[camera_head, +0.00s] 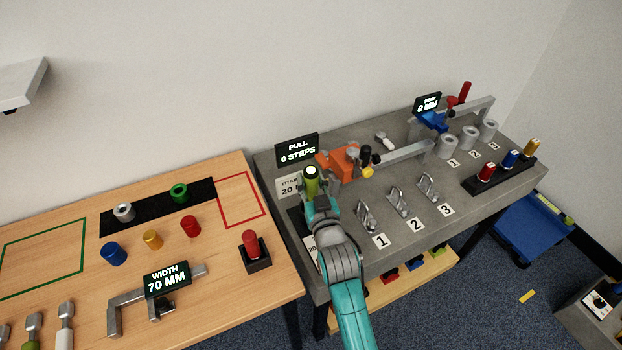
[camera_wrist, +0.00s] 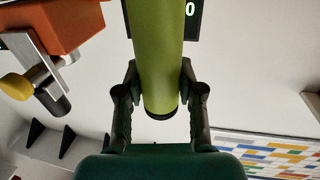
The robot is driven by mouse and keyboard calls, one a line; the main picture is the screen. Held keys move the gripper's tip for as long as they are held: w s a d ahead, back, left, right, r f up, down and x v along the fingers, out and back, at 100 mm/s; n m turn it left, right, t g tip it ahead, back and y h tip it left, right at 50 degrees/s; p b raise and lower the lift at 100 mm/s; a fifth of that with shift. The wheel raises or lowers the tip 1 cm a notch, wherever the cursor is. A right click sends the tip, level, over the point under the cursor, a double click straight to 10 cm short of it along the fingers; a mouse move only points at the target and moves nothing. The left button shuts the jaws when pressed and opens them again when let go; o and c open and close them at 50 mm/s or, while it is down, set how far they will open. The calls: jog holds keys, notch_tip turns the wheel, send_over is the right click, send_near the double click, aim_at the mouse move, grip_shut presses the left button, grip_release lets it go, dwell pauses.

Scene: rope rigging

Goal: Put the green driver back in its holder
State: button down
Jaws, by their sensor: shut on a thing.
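The green driver (camera_head: 311,183) stands roughly upright in my gripper (camera_head: 317,206), over the left end of the grey bench. In the wrist view the green driver (camera_wrist: 158,50) runs down between the two fingers of my gripper (camera_wrist: 160,90), which are shut on it. Its lower end shows dark. A dark piece (camera_head: 297,222) lies on the bench just left of my gripper, partly hidden by my arm. I cannot tell whether it is the driver's holder.
An orange block (camera_head: 338,163) with a yellow knob stands close right of the driver. The PULL display (camera_head: 297,150) is behind it. Several metal clips (camera_head: 398,202) stand right of my arm. A wooden table (camera_head: 215,290) with coloured cylinders is at left.

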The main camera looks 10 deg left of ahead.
jog(key=shift+f, duration=0.8)
jog(key=c, duration=0.7)
grip_release()
jog(key=shift+o, duration=0.2)
jog(key=shift+f, duration=0.15)
jog(key=v, duration=1.2)
